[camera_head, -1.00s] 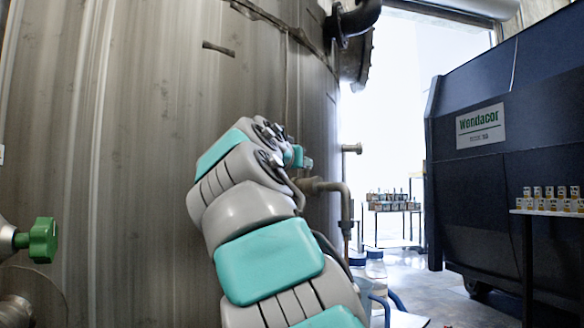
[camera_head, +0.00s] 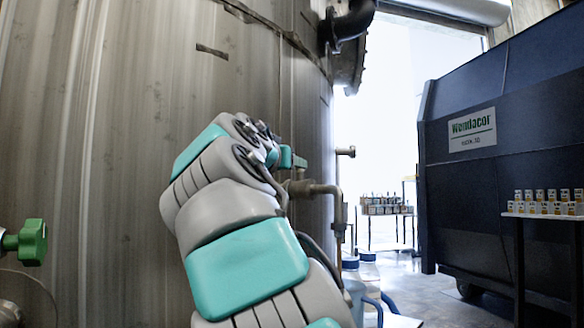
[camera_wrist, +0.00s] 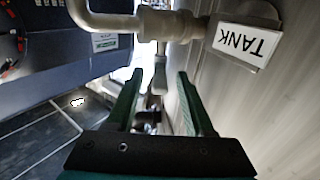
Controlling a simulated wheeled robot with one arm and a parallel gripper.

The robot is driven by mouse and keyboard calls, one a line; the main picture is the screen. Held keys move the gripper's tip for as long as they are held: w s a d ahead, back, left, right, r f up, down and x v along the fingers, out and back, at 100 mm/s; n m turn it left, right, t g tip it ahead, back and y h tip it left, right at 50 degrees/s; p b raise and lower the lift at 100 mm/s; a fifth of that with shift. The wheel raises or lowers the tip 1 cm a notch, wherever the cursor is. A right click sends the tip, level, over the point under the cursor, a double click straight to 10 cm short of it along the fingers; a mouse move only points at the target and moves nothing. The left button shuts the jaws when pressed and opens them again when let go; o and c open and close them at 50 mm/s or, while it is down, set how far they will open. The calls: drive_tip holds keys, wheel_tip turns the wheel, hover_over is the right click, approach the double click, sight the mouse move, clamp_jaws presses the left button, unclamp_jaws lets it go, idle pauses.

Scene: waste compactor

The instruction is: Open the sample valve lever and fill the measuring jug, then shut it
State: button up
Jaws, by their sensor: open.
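My gripper (camera_wrist: 160,82) is open in the wrist view, its two green fingers apart and nothing gripped. A small grey part (camera_wrist: 158,80) shows in the gap between them; I cannot tell whether it is the valve lever or how near it is. The bent sample pipe (camera_wrist: 150,24) runs across the top of the wrist view, beside a TANK label (camera_wrist: 247,43). In the head view the pipe (camera_head: 326,189) comes out from behind my arm and bends down. My arm hides the lever. Blue-handled containers (camera_head: 360,285) stand below the pipe, partly hidden; I cannot tell which is the measuring jug.
The large steel tank (camera_head: 110,140) fills the left, with a green knob (camera_head: 33,242) low on it. A dark blue Wendacor compactor (camera_head: 480,190) stands at right, a shelf of small bottles (camera_head: 545,203) before it. More bottles stand on a back table (camera_head: 386,206). Open floor lies between.

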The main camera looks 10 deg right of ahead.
drive_tip(key=v, duration=0.5)
drive_tip(key=shift+s+a, duration=0.1)
drive_tip(key=shift+s, duration=0.1)
idle(0.3)
